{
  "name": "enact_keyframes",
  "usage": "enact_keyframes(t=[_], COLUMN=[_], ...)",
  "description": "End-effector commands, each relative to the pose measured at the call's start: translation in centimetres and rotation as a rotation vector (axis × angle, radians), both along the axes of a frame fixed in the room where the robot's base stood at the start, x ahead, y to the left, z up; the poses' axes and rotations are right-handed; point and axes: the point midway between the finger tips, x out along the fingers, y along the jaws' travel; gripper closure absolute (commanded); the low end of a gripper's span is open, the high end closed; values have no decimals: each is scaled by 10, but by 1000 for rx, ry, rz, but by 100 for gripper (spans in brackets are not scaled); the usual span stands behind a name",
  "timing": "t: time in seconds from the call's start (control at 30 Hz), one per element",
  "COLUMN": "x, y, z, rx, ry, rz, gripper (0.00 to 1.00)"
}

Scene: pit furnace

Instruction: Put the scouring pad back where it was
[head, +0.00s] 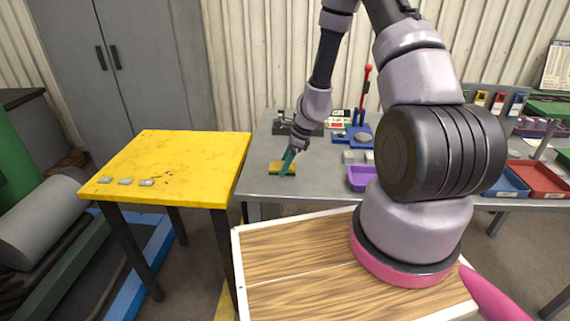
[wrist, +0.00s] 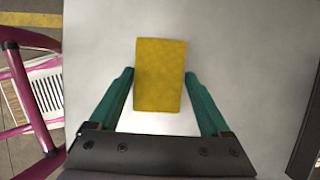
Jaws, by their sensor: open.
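The scouring pad (wrist: 160,75) is a flat yellow rectangle lying on the grey table in the wrist view. In the head view the pad (head: 276,168) lies near the table's front left edge, partly hidden by a finger. My gripper (wrist: 160,85) is open, with its teal fingers apart on either side of the pad's near half. A strip of bare table shows between each finger and the pad. In the head view my gripper (head: 288,163) points down at the pad. Whether the fingertips touch the table I cannot tell.
A yellow table (head: 190,160) with several small grey pieces (head: 125,181) stands left of the grey table (head: 250,178). A purple bin (head: 361,178), a blue fixture with a red-knobbed lever (head: 367,70), and blue and red trays (head: 540,178) are to the right.

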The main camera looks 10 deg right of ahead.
Motion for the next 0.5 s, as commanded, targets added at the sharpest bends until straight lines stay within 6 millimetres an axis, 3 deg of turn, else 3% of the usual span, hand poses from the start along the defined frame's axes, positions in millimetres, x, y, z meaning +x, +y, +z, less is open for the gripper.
enact_keyframes(t=[0.03,0.27,0.5], x=[-8,-9,-9], y=[0,0,-11], z=[-6,-3,33], rx=[-4,-4,-6], ry=[18,17,8], rz=[6,8,8], gripper=[0,0,0])
